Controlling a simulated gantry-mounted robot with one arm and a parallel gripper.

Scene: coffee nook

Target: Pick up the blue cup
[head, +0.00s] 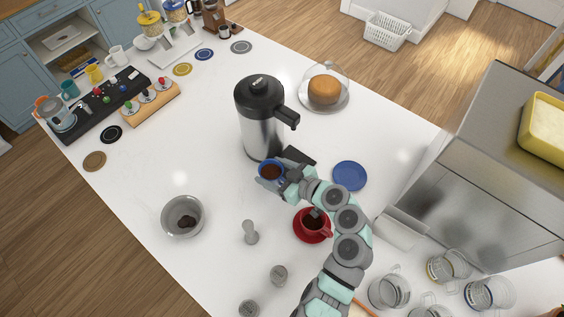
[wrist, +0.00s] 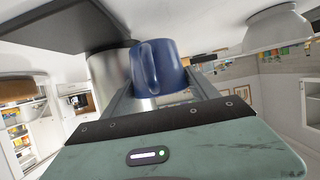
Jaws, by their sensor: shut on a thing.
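The blue cup (head: 270,171) stands near the front of the steel airpot in the head view, with dark liquid in it. My gripper (head: 273,175) is shut on the cup. In the wrist view the blue cup (wrist: 158,67) sits between the two fingers of my gripper (wrist: 160,95), with its handle facing the camera. Whether the cup touches the counter is hard to tell.
The airpot (head: 262,120) stands close behind the cup. A blue saucer (head: 349,176) lies to the right. A bowl (head: 182,217) is at the left. Glass mugs (head: 388,290) crowd the lower right.

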